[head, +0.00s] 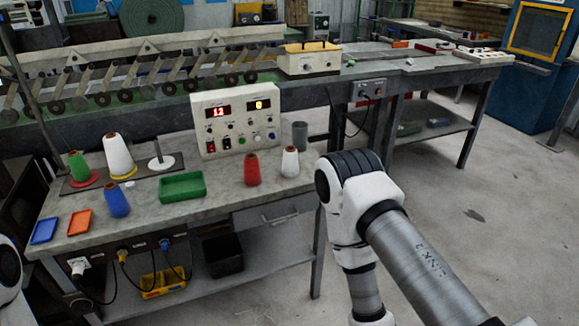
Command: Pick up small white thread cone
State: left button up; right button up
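A small white thread cone (290,162) stands upright near the right end of the grey worktable (222,178). A red cone (252,169) stands just to its left, and a grey cup (300,136) stands behind it. A larger white cone (118,154) stands at the left on a yellow base. My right arm reaches in from the lower right, with its elbow to the right of the table end. Its gripper is outside the picture. Only a bit of my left arm shows at the left edge, and its gripper is not seen.
A control box (236,124) with red displays stands at the table's back. A green tray (182,187), a blue cone (117,200), a green cone (79,166), a blue tray (45,231) and an orange tray (79,222) fill the left and middle. An empty spindle (160,159) stands behind.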

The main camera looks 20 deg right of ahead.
aim_at(291, 169)
jog(key=i+l, duration=0.1)
jog(key=l, duration=0.4)
jog(key=i+l, duration=0.1)
jog(key=l, duration=0.35)
jog(key=i+l, duration=0.1)
jog(key=l, duration=0.4)
